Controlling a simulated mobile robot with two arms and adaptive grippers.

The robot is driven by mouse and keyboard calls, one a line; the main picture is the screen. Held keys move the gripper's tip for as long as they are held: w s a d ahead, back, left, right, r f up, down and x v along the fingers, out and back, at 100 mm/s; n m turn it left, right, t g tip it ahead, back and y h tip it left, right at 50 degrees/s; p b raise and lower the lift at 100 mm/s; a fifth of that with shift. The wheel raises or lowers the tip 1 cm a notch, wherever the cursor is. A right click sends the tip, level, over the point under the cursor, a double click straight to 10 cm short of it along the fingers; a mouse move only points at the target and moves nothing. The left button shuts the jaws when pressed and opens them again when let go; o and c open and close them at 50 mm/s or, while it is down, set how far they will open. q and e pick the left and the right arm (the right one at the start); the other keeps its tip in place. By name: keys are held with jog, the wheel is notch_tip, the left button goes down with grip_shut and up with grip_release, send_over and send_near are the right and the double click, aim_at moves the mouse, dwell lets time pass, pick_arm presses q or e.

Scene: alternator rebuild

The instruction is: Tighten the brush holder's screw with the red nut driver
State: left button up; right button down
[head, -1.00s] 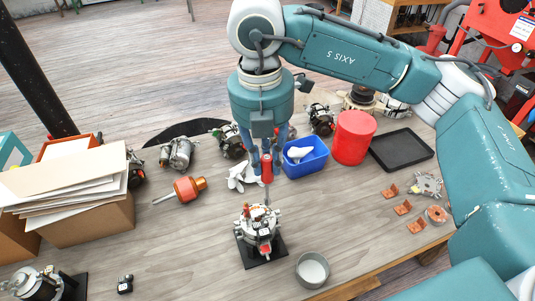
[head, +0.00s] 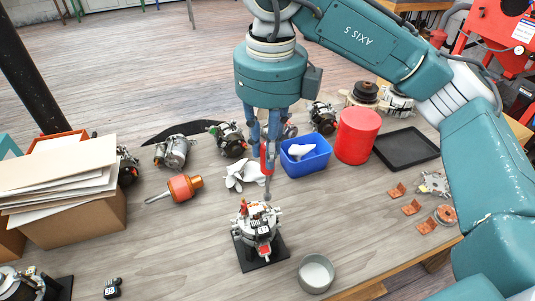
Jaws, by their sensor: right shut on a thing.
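My right gripper (head: 264,146) reaches down from the top middle, shut on the red handle of the nut driver (head: 264,166). The driver hangs nearly upright, its thin shaft pointing down at the alternator. The alternator (head: 257,229) stands on a black base plate (head: 262,258) in the middle of the table. The shaft's end is just above or at the rear edge of the alternator's top; I cannot tell whether they touch. The brush holder and its screw are too small to make out. My left gripper is not in view.
A blue bin (head: 309,164), a red cylinder (head: 355,137) and a black tray (head: 406,150) stand right of the driver. A grey cup (head: 315,273) stands front right of the alternator.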

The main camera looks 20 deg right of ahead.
aim_at(267, 174)
jog(key=n, duration=0.6)
jog(key=shift+n, duration=0.3)
jog(key=n, duration=0.4)
jog(key=shift+w+d+n+y, duration=0.1)
jog(key=shift+n+y, duration=0.2)
jog(key=shift+b, duration=0.3)
jog(key=shift+f+b, duration=1.7)
jog(key=shift+f, duration=0.5)
jog(key=shift+f+b, duration=0.25)
jog(key=shift+b, duration=0.15)
